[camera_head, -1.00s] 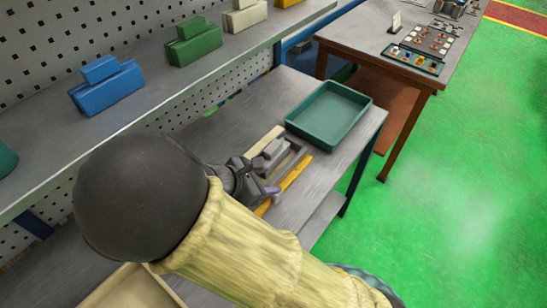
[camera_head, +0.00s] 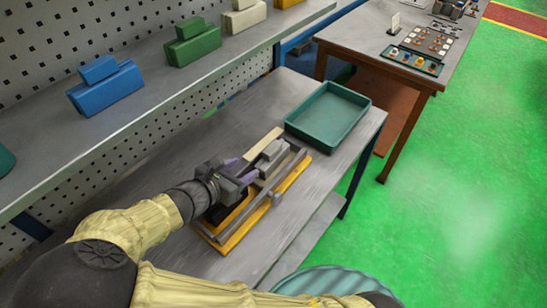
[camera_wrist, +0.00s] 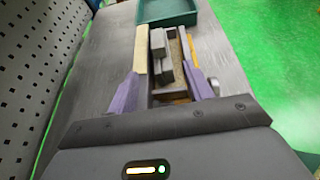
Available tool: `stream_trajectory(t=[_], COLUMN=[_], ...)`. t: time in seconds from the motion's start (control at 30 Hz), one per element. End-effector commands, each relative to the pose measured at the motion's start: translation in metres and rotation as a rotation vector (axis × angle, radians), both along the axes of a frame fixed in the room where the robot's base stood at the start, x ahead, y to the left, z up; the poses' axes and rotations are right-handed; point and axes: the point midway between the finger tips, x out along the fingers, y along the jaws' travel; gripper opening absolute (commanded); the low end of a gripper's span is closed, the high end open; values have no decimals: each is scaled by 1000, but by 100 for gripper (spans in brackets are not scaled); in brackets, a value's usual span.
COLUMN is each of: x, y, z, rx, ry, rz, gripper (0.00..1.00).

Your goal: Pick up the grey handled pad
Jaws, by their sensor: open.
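The grey handled pad (camera_head: 270,158) is a small block with a raised grip on top. It sits on the yellow-edged fixture (camera_head: 291,178) on the workbench. In the wrist view the pad (camera_wrist: 161,58) lies ahead, between the lines of the two purple fingers. My gripper (camera_head: 243,169) is open and empty, just short of the pad's near end. In the wrist view the gripper's fingertips (camera_wrist: 163,88) stand apart on either side of the pad's near end. Whether they touch it I cannot tell. My gripper hides part of the fixture.
A green tray (camera_head: 345,141) stands beyond the fixture, at the bench's far end. A shelf (camera_head: 150,103) with blue, green and cream blocks runs along the left. A brown table (camera_head: 373,42) stands further back.

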Motion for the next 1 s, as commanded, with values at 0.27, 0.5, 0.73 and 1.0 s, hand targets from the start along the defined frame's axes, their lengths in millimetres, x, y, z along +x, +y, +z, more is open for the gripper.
stream_trajectory(t=[0.27,0.5,0.73,1.0], x=[38,64,67,75], y=[-28,-46,-49,-54], z=[-19,-32,-33,-36], rx=[-3,-1,1,-2], ry=[-1,1,1,1], rz=[-5,-3,-4,-8], gripper=[51,51,51,51])
